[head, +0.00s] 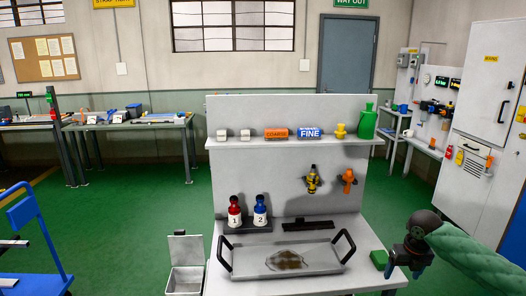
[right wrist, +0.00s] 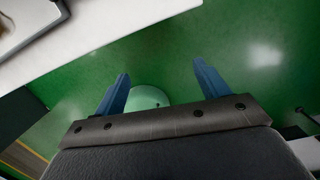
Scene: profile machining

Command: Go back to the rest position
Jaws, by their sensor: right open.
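My left gripper is in neither view.
A metal tray (head: 248,262) with a brown stain lies on the bench. A red bottle (head: 235,212) and a blue bottle (head: 260,211) stand behind it. A shelf (head: 230,142) holds several items. An open bin (head: 186,279) stands left; green floor (head: 130,215) is free further left.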

